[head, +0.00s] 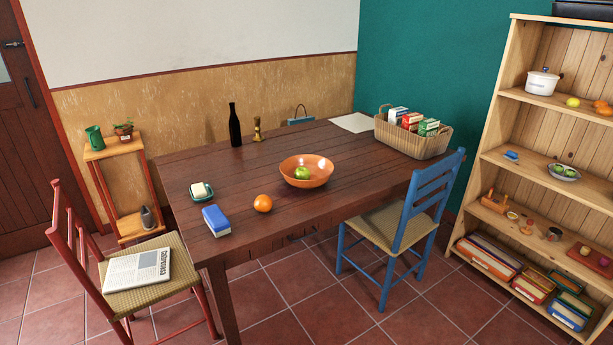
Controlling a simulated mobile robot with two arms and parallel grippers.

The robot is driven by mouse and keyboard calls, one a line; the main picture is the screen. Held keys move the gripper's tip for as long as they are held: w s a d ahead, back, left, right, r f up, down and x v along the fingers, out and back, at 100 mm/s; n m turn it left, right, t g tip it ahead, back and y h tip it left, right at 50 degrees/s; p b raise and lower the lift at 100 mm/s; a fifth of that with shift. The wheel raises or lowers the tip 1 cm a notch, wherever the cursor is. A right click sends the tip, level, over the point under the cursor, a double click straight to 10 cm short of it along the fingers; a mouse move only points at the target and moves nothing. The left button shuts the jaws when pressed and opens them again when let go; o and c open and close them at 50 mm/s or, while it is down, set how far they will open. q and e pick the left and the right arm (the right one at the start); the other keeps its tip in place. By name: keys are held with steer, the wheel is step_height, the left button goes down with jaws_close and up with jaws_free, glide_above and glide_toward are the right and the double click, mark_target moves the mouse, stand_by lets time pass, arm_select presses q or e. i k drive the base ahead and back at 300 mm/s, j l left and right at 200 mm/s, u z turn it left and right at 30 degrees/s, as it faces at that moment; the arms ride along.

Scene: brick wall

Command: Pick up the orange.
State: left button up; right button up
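The orange (263,203) is a small round fruit on the dark wooden table (345,150), near its front edge. It stands apart from the things around it. A blue and white sponge-like block (216,220) lies to its left, and an orange-brown bowl (306,171) with a green apple in it stands behind it to the right. Neither of my grippers shows in the head view.
A blue chair (408,215) stands at the table's front right, and a red chair (130,270) with a newspaper at the left. A soap dish (201,192), dark bottle (235,125) and wicker basket (413,139) are on the table. Open shelves (490,160) stand at right.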

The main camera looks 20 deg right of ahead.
mark_target(263, 203)
steer(key=i+j+u, duration=0.1)
steer(key=i, duration=0.3)
steer(key=i+j+u, duration=0.1)
steer(key=i, duration=0.3)
steer(key=j, duration=0.1)
